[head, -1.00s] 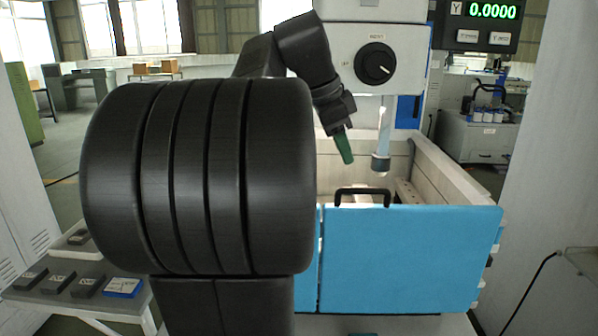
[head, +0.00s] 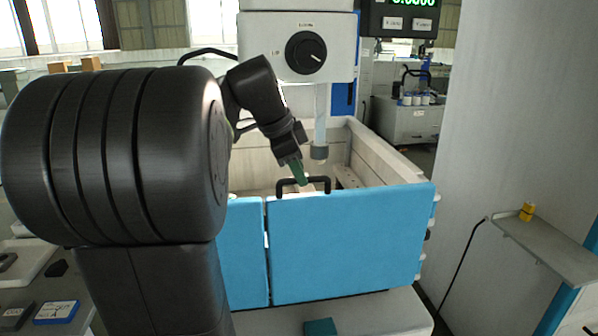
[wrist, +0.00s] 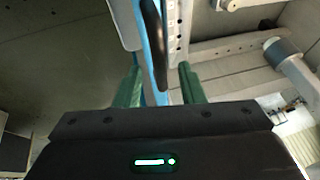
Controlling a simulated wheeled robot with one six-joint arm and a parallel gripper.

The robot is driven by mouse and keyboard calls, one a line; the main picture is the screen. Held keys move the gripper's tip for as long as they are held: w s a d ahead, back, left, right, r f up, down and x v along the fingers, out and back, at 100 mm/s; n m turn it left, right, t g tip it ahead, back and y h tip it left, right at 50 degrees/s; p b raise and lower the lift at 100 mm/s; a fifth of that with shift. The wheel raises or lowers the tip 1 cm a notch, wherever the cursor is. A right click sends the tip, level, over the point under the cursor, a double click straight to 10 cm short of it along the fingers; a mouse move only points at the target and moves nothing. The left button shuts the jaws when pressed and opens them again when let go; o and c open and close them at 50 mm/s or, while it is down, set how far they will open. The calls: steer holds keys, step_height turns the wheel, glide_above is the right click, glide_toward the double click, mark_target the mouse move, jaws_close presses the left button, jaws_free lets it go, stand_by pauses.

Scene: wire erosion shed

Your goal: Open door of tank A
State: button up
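The tank door is a blue panel (head: 345,245) on the front of a pale tank (head: 395,165). It is shut, level with a narrower blue panel (head: 248,250) at its left. A black bar handle (head: 318,180) stands on the door's top edge near its left end. My gripper (head: 300,178) points down at the handle, its green fingers overlapping it in the head view. In the wrist view my gripper's fingers (wrist: 160,68) are apart, with the black handle (wrist: 154,45) and the blue door edge (wrist: 157,60) between them. Contact cannot be told.
A machine head with a black knob (head: 305,52) and a nozzle (head: 319,150) hang over the tank. A grey wall (head: 510,110) with a small shelf (head: 550,245) stands at the right.

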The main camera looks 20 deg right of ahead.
steer(key=shift+d+f, duration=0.25)
steer(key=shift+f, duration=0.25)
jaws_close()
